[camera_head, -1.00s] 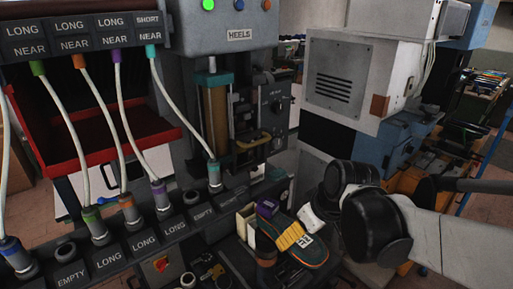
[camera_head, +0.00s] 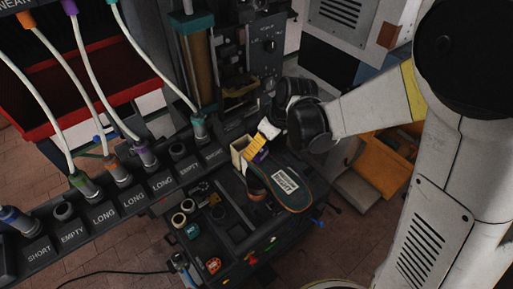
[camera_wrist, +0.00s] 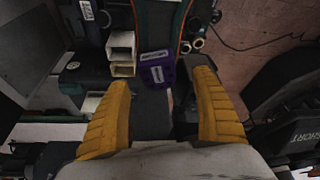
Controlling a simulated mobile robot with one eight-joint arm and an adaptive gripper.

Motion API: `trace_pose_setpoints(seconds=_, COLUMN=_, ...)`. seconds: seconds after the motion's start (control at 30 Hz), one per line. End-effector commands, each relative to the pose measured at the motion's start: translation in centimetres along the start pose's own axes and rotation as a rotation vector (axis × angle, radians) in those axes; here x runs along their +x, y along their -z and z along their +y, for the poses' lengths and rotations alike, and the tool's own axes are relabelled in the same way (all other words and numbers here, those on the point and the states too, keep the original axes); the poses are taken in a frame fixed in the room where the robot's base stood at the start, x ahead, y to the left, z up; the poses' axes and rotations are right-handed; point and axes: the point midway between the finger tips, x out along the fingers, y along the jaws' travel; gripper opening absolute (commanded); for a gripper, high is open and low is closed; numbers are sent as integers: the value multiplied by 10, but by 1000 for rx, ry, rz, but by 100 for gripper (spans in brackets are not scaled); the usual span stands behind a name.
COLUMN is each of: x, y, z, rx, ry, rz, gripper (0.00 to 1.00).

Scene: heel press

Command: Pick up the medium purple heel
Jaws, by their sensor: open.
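The purple heel (camera_wrist: 157,71) lies just ahead of my gripper in the wrist view, between the lines of the two yellow fingers. It has pale labels on it. In the head view only a small purple part (camera_head: 261,156) shows, beside my yellow finger. My gripper (camera_wrist: 163,79) is open and empty, with one finger to each side of the heel. The heel appears slightly beyond the fingertips; I cannot tell the exact gap.
Cream open boxes (camera_wrist: 122,50) stand close left of the heel in the wrist view. A dark sole with a white label (camera_head: 286,183) lies on the black workbench. The press (camera_head: 210,70) stands behind. A row of hose sockets (camera_head: 105,208) runs at left.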

Motion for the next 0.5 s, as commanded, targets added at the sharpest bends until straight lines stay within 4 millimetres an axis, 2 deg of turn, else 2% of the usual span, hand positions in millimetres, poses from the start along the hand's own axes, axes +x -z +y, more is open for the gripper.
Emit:
trace_pose_setpoints(seconds=0.1, x=20, y=-3, z=1, rx=-1, ry=0, rz=0, gripper=76)
trace_pose_setpoints(seconds=0.2, x=30, y=-3, z=1, rx=-1, ry=0, rz=0, gripper=76)
trace_pose_setpoints(seconds=0.47, x=33, y=-3, z=1, rx=0, ry=-1, rz=0, gripper=76)
trace_pose_setpoints(seconds=0.5, x=33, y=-3, z=1, rx=0, ry=-1, rz=0, gripper=68)
